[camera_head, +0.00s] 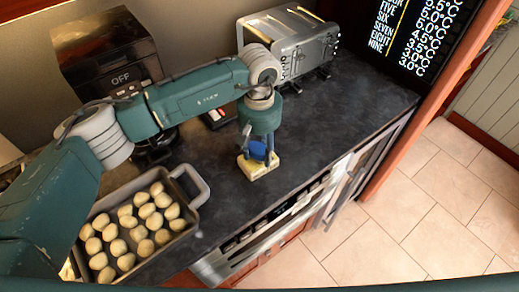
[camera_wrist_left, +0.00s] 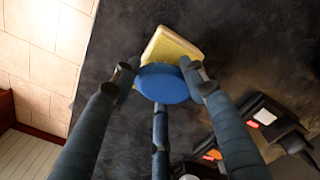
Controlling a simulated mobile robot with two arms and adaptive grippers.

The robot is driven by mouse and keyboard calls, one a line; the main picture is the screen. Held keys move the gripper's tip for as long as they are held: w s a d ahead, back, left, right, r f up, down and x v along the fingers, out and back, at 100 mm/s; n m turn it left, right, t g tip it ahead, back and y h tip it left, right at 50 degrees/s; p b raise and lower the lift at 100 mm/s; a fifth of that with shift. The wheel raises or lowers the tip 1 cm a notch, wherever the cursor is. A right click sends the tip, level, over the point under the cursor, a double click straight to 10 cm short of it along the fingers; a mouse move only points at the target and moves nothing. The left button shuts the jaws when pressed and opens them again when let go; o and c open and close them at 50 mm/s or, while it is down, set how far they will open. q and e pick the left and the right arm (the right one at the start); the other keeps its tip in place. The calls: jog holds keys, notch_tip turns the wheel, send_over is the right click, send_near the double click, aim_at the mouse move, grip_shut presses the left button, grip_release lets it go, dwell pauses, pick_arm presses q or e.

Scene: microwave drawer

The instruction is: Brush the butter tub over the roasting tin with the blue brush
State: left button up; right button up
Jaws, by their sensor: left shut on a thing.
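My left gripper (camera_head: 257,150) points down over the dark counter. It is shut on the blue brush (camera_head: 258,149); its rounded blue part (camera_wrist_left: 162,84) shows between the fingers in the left wrist view. A pale yellow block, which looks like the butter tub (camera_head: 258,167), is right below the brush; it also shows beyond the blue part in the left wrist view (camera_wrist_left: 170,47). I cannot tell whether brush and tub touch. The grey roasting tin (camera_head: 191,184), full of several pale round pieces, stands at the lower left, partly behind my left arm. My right gripper is not in view.
A black box marked OFF (camera_head: 118,78) and a silver toaster-like appliance (camera_head: 300,45) stand at the back. A small dark device with a red and white part (camera_head: 217,115) lies behind the gripper. The counter (camera_head: 345,120) to the right is clear up to its front edge.

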aim_at(259, 150)
pick_arm(q)
jog(key=shift+s+f+b, duration=0.15)
jog(key=shift+b, duration=0.35)
dwell(1.6)
jog(key=shift+r+p, duration=0.75)
jog(key=shift+r, duration=2.9)
jog(key=shift+m, duration=0.6)
jog(key=s+a+b, duration=0.2)
jog(key=s+a, duration=0.3)
jog(key=a, duration=0.1)
jog(key=s+a+f+b, duration=0.1)
jog(key=s+a+b, duration=0.1)
jog(key=s+a, duration=0.3)
jog(key=s+a+f+b, duration=0.1)
jog(key=s+a+b, duration=0.1)
jog(key=s+a, duration=0.3)
jog(key=shift+s+a+f, duration=0.1)
jog(key=shift+a+f, duration=0.05)
jog(key=shift+a, duration=1.5)
